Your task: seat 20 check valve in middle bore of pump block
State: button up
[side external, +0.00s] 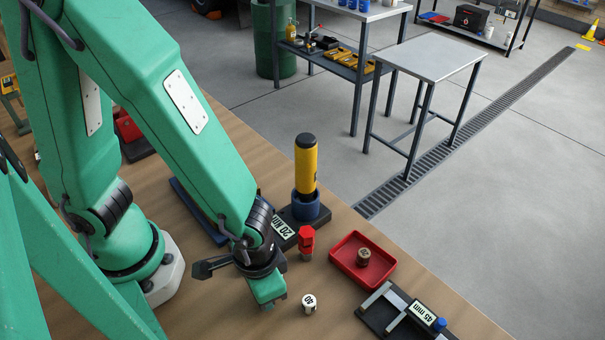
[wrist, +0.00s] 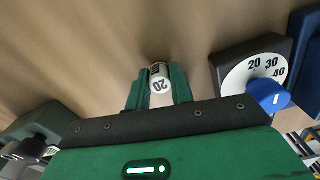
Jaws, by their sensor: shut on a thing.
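The 20 check valve (wrist: 160,86) is a small cylinder with a white end face marked "20", seen between the green fingers of my gripper (wrist: 158,92) in the wrist view. My gripper is shut on it. In the side view my gripper (side external: 267,304) points down over the wooden table at its near middle, and the held valve is hidden. I cannot clearly make out the pump block or its bores; my arm covers part of the table.
A white-topped cylinder marked "40" (side external: 309,302) stands right of my gripper. A red tray (side external: 340,263) holds a brown cylinder (side external: 363,257). A red-capped part (side external: 306,240), a yellow cylinder (side external: 306,165) in a blue collar and a "45 mm" fixture (side external: 384,311) stand nearby. A dial (wrist: 250,75) shows in the wrist view.

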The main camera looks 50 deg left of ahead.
jog(key=shift+f, duration=0.15)
jog(key=o, duration=0.9)
jog(key=shift+o, duration=0.2)
notch_tip(320, 180, up, 12)
jog(key=shift+r, duration=0.2)
dwell(0.4)
dwell(0.5)
